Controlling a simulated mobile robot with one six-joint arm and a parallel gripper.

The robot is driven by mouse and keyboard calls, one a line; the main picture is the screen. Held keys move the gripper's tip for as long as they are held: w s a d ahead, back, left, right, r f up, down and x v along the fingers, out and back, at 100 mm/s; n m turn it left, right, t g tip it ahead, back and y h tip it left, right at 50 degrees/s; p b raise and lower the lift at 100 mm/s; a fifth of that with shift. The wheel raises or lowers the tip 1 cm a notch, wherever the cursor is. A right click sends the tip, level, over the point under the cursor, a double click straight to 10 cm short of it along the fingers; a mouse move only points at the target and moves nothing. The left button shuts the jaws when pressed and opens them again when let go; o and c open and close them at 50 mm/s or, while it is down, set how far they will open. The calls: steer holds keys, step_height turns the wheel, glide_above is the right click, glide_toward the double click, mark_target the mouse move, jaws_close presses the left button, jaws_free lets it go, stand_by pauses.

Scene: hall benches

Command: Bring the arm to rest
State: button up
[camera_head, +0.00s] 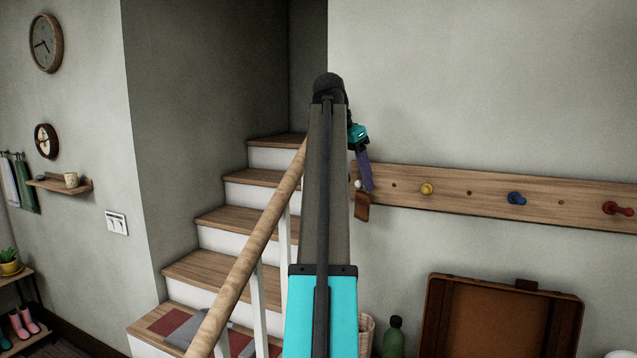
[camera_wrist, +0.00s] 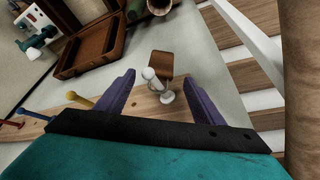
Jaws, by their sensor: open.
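My arm reaches up and forward through the middle of the head view, and my gripper (camera_head: 367,187) hangs down at the left end of the wooden peg board. In the wrist view my gripper (camera_wrist: 158,72) has its two purple fingers wide apart, with nothing held between them. A white peg (camera_wrist: 167,97) and a brown tag-like piece (camera_wrist: 160,62) appear between and beyond the fingers. In the head view the brown piece (camera_head: 362,207) hangs just below the white peg (camera_head: 359,184). I cannot tell how far the fingertips are from them.
The peg board (camera_head: 470,200) carries yellow, blue and red pegs. A wooden handrail (camera_head: 255,235) and stairs (camera_head: 237,218) lie close left of my arm. An open brown suitcase (camera_head: 500,320), a green bottle (camera_head: 394,338) and a basket (camera_head: 367,333) stand below right. The upper right wall is clear.

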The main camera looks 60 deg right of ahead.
mark_target(361, 197)
steer(key=shift+p+x, duration=1.6)
steer(key=shift+x, duration=1.8)
steer(key=shift+d+f, duration=0.15)
steer(key=shift+f, duration=0.1)
steer(key=shift+w+f, duration=0.1)
steer(key=shift+f, duration=0.05)
